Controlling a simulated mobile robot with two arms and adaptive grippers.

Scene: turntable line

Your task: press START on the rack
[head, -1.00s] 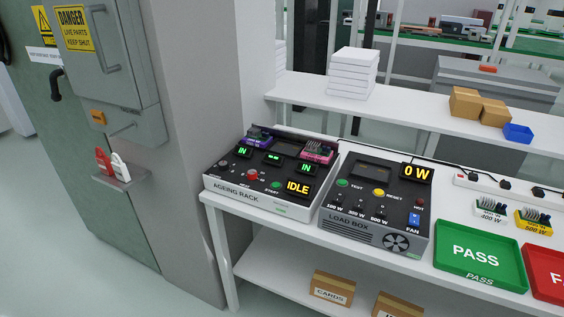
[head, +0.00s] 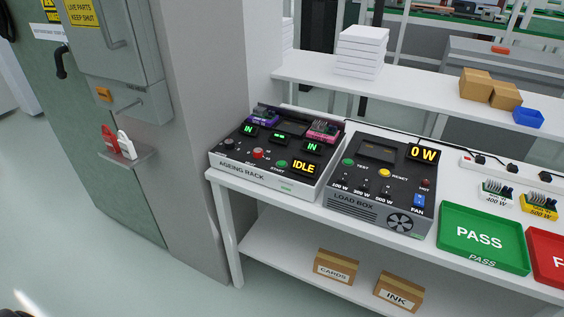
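The ageing rack (head: 240,171) is a dark sloped console with a white front, at the left end of the white bench. Its green START button (head: 282,164) sits near the front, left of a display reading IDLE (head: 304,167). A red knob or button (head: 257,153) is left of START. Two small displays read IN. A purple module (head: 264,116) and a pink module (head: 322,131) sit at the rack's back. Neither of my grippers is clearly visible; only a dark sliver shows at the bottom left corner.
The load box (head: 352,200), reading 0 W, stands right of the rack. A green PASS tray (head: 446,238) and a red tray (head: 546,253) lie further right. A grey pillar (head: 200,200) and a wall cabinet stand left. The floor in front of the bench is clear.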

